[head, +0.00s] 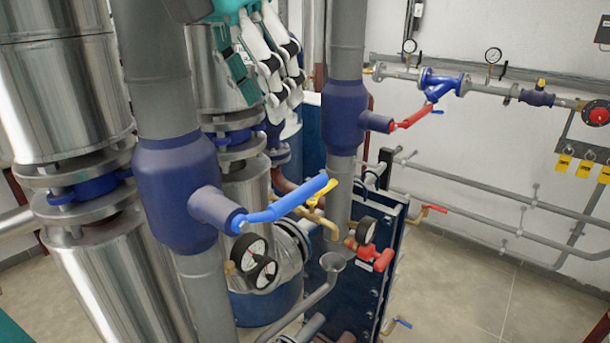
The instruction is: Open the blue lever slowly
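The long blue lever (285,204) is in the middle of the head view. It joins the stem of a dark blue valve (176,190) on a thick grey vertical pipe. The lever points right and slightly up, across the pipe's line. My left gripper (285,99) is at the top centre, above and behind the lever in the picture, and apart from it. Its white and black fingers hang down with nothing seen between them. Their angle does not show whether they are open or shut. My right gripper is not in view.
A second valve (344,112) with a red lever (414,116) sits on the pipe to the right. A yellow lever (319,195) is close behind the blue lever's end. Pressure gauges (249,252) are below it. Steel cylinders (67,90) crowd the left. The floor (480,285) at right is clear.

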